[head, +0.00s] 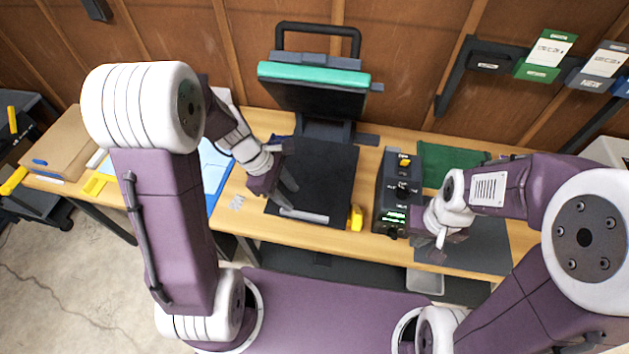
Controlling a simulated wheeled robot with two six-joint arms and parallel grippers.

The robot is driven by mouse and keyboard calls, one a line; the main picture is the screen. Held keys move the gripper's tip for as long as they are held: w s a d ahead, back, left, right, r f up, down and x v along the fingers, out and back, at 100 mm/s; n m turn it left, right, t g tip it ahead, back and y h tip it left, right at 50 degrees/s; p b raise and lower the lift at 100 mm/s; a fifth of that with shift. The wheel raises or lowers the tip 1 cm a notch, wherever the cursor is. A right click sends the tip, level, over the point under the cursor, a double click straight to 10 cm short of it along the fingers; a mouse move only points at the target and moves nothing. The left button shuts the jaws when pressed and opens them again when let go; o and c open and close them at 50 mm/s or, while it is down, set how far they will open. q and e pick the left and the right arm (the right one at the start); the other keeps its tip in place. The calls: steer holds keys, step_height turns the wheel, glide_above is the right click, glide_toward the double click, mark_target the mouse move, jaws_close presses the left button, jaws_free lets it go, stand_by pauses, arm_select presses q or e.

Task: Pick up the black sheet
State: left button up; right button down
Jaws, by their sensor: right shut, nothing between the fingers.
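A black sheet (335,165) lies flat on the wooden bench below the raised heat press. Another dark sheet (480,246) lies at the bench's front right, partly hidden by my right arm; I cannot tell which one the task names. My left gripper (296,197) is over the left part of the first sheet, its fingers apart with nothing seen between them. I cannot tell whether it touches the sheet. My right gripper (438,240) is shut and empty, over the left edge of the second sheet.
The heat press lid (314,76) stands raised behind the first sheet. A black control box (393,190) stands between the grippers, with a small yellow object (356,218) to its left. A green sheet (450,160) lies behind my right gripper. Blue sheets (215,165) lie on the left.

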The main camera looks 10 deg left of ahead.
mark_target(305, 214)
arm_select(q)
steer(key=x, duration=0.3)
steer(key=shift+s+f, duration=0.2)
steer(key=shift+f, duration=0.2)
steer(key=b+x, duration=0.1)
steer(key=x, duration=0.4)
steer(key=shift+w+d, duration=0.1)
steer(key=shift+d, duration=0.2)
jaws_close()
